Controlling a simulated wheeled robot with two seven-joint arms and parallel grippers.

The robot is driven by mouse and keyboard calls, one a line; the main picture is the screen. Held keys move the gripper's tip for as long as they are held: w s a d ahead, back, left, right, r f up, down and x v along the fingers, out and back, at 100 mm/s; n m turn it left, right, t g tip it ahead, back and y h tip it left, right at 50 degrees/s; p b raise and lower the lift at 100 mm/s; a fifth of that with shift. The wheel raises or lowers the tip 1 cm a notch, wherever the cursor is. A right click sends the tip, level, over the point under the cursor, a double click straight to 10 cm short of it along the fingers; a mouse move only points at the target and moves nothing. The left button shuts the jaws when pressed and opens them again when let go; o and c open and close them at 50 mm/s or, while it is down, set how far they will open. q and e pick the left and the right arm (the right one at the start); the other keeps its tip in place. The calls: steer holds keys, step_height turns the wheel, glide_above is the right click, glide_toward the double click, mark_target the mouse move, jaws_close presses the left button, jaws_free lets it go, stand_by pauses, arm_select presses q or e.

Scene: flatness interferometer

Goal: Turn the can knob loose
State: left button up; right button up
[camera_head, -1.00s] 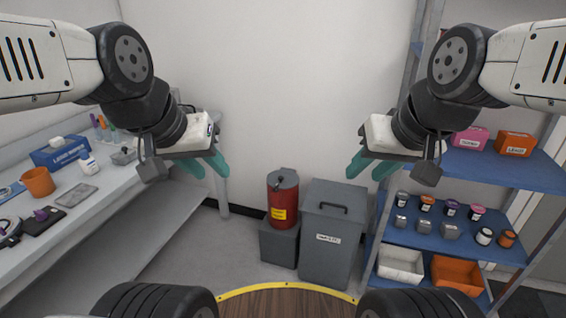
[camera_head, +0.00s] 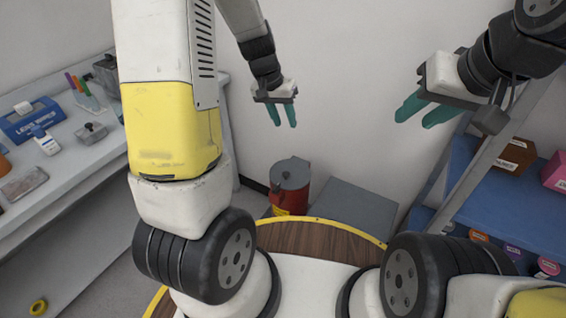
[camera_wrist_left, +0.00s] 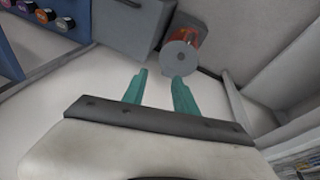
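The red can (camera_head: 290,200) with a grey lid stands low by the back wall. A small knob (camera_head: 286,175) shows on its lid. My right gripper (camera_head: 416,117) is open and empty, up at the right, away from the can.
A grey lidded bin (camera_head: 350,205) stands right beside the can. A blue shelf rack (camera_head: 485,195) with boxes and jars is at the right. A workbench (camera_head: 85,165) with small items runs along the left. The air above the can is clear.

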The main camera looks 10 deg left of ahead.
arm_select(q)
steer(key=g+y, duration=0.1)
glide_above(276, 186)
steer(key=d, duration=0.2)
step_height(276, 186, down, 15)
steer(key=shift+m+g+y, duration=0.6)
steer(key=shift+m+y, duration=0.2)
steer(key=shift+m, duration=0.1)
steer(key=f, duration=0.5)
steer(key=a+f, duration=0.1)
steer(key=f, duration=0.5)
steer(key=a+f, duration=0.1)
steer(key=f, duration=0.4)
steer(key=shift+s+f, duration=0.1)
steer(key=shift+f, duration=0.8)
jaws_close()
